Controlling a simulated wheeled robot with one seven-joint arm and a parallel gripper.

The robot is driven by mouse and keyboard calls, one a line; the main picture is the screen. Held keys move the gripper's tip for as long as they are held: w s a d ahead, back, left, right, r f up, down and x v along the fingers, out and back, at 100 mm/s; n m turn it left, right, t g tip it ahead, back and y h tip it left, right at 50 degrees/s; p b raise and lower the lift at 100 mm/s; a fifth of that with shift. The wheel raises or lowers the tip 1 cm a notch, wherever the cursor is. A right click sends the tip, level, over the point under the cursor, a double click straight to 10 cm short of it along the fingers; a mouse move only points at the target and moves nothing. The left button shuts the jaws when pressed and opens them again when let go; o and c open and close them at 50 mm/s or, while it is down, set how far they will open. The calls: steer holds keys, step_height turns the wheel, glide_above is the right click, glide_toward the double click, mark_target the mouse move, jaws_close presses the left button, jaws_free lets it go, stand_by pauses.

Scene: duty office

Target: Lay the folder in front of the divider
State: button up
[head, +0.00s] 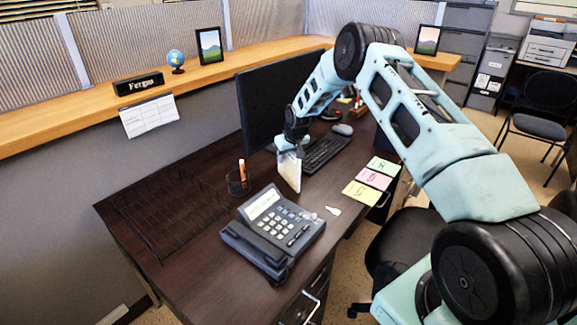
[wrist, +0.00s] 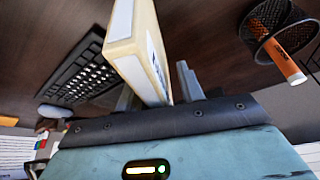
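A thin cream folder with a white face (head: 289,171) hangs upright and a little tilted over the desk, between the phone and the keyboard. My gripper (head: 290,149) is above it, with the folder's upper end between its fingers. In the wrist view the folder (wrist: 135,45) runs away from my gripper (wrist: 158,92), one finger on each side. A narrow dark gap shows beside the right finger; the left finger is partly hidden. Whether the folder's lower end touches the desk is unclear. Grey ribbed divider panels (head: 130,48) stand behind the wooden ledge (head: 60,122).
A phone (head: 272,230), a pen cup (head: 238,183), a keyboard (head: 325,152) and a monitor (head: 275,95) stand close around. Coloured note cards (head: 373,179) lie at the right edge. A globe (head: 176,60) and picture frame (head: 210,45) stand on the ledge.

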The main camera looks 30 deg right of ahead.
steer(key=shift+f+b, duration=0.25)
steer(key=shift+b, duration=0.05)
stand_by(0.4)
jaws_close()
